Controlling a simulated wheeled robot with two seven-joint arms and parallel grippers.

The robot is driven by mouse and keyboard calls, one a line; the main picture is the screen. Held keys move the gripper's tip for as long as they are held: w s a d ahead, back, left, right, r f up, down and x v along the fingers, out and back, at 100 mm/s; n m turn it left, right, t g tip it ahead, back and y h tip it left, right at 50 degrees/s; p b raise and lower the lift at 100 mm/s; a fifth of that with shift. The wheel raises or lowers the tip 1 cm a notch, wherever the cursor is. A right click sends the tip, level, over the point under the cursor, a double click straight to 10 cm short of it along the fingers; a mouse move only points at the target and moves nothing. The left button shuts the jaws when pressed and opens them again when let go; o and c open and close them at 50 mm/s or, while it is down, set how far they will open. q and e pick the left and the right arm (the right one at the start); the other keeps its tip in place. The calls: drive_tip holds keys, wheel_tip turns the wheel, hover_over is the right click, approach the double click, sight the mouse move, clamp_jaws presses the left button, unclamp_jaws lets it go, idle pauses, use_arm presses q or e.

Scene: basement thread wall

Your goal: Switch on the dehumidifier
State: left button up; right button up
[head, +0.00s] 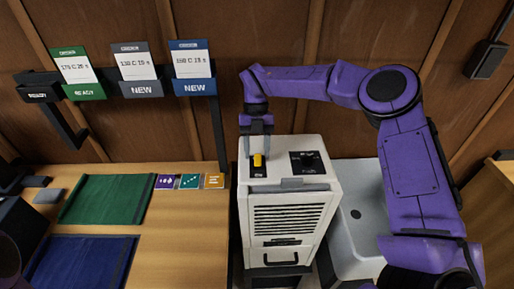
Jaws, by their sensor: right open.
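The dehumidifier (290,219) is a white box with a dark front grille, standing between the wooden bench and a white basin. On its top are a yellow switch (258,160) on a dark plate at the left and a black dial (307,160) on a dark panel at the right. My right gripper (257,150) is open and points down over the top, its fingers at the yellow switch. I cannot tell whether it touches the switch. My left gripper is not in view.
The bench (190,235) holds a green mat (105,200), a blue mat (80,262) and small purple, green and orange cards. Green, grey and blue card holders hang on a dark rail on the wood wall. The white basin (358,225) stands right of the dehumidifier.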

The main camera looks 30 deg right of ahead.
sight(258, 166)
drive_tip(key=shift+f, duration=0.25)
drive_tip(key=shift+s+r, duration=0.2)
drive_tip(key=shift+s, duration=0.2)
drive_tip(key=c, duration=0.3)
clamp_jaws()
drive_tip(key=shift+f+b, duration=0.1)
drive_tip(key=shift+b, duration=0.35)
drive_tip(key=s+t+h+b, duration=0.1)
drive_tip(key=t+b, duration=0.1)
drive_tip(key=b, duration=0.3)
drive_tip(key=a+t+h+b, duration=0.1)
drive_tip(key=t+b, duration=0.1)
drive_tip(key=b, duration=0.2)
drive_tip(key=s+t+h+b, duration=0.1)
drive_tip(key=t+b, duration=0.1)
drive_tip(key=b, duration=0.3)
drive_tip(key=shift+s+a+t+b, duration=0.2)
drive_tip(key=shift+s+t+b, duration=0.1)
drive_tip(key=shift+s+t, duration=0.1)
drive_tip(key=shift+s+a+t+h+b, duration=0.1)
drive_tip(key=shift+t+h+b, duration=0.2)
drive_tip(key=shift+b, duration=0.4)
drive_tip(key=shift+r, duration=0.2)
